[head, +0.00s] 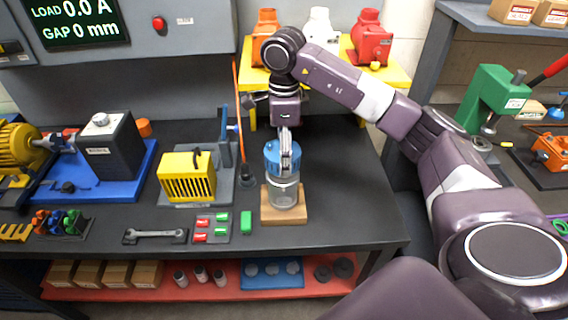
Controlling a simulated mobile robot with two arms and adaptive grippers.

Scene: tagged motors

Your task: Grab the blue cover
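The blue cover (271,158) sits at the top of a clear glass jar (284,193). The jar stands upright on a small wooden block (268,212) on the dark workbench. My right gripper (286,165) points straight down at the cover from above. A grey finger overlaps the front of the cover, seen edge-on, and hides part of it. Whether the fingers press on the cover cannot be told. My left gripper is out of view.
A yellow caged unit (187,178) stands left of the jar, with a blue-handled clamp (224,125) between. A green block (246,222), a tagged tray (211,228) and a wrench (155,236) lie in front. Bench right of the jar is clear.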

